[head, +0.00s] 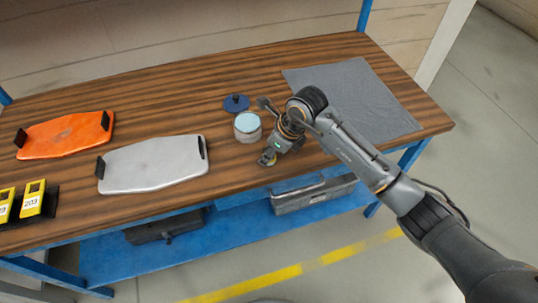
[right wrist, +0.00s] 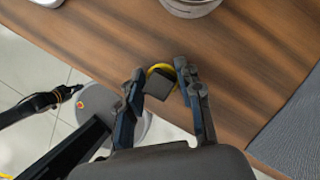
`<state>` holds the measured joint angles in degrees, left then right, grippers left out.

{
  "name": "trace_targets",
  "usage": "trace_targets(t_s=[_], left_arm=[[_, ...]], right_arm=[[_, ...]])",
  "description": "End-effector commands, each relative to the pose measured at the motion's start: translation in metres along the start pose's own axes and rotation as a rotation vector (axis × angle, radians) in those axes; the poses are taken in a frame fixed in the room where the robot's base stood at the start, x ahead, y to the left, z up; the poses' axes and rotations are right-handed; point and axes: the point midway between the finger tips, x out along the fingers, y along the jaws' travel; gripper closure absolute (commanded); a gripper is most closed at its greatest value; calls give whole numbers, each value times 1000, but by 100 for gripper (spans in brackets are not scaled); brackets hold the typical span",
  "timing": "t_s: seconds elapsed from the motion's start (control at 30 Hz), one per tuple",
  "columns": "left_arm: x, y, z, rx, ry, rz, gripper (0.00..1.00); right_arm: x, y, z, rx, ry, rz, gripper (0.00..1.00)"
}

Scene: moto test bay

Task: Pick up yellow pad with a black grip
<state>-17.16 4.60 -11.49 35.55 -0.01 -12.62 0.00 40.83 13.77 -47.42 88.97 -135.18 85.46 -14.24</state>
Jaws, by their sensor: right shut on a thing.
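The yellow pad with a black grip is at the front edge of the wooden bench top. In the right wrist view its black grip (right wrist: 157,85) sits between my right fingers, with part of the yellow rim (right wrist: 160,68) showing behind it. My right gripper (right wrist: 158,78) is shut on the grip. In the head view the right gripper (head: 268,158) points down at the front of the bench and mostly hides the pad. I cannot tell whether the pad touches the bench. A dark arm end, likely my left gripper (right wrist: 70,92), shows at the left of the right wrist view; its jaws are unclear.
A round tin with a pale blue top (head: 247,123) and a dark blue pad (head: 236,103) stand just behind the gripper. A grey mat (head: 375,95) lies right. A white panel (head: 150,165), orange panel (head: 68,135) and yellow tags (head: 33,198) lie left.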

Motion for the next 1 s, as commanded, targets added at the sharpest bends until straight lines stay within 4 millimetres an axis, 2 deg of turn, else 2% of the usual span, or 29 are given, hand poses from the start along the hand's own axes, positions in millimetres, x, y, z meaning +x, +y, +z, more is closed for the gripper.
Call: trace_targets(t_s=[0.07,0.1,0.33,0.5,0.6,0.87,1.0], left_arm=[[0,0,0,0,0,0,100],[0,0,0,0,0,0,100],[1,0,0,0,0,1,100],[6,1,1,0,-1,1,100],[14,1,2,-1,-1,1,100],[20,1,2,-1,-1,1,100],[27,2,3,-1,-1,1,100]], right_arm=[[0,0,0,0,0,0,86],[0,0,0,0,0,0,90],[-2,0,1,0,-1,-1,90],[-12,-1,5,-3,-1,-3,90],[-29,-2,13,-5,-4,-7,90],[-98,35,1,-7,-4,-6,90],[-118,59,-16,-5,-1,-3,90]])
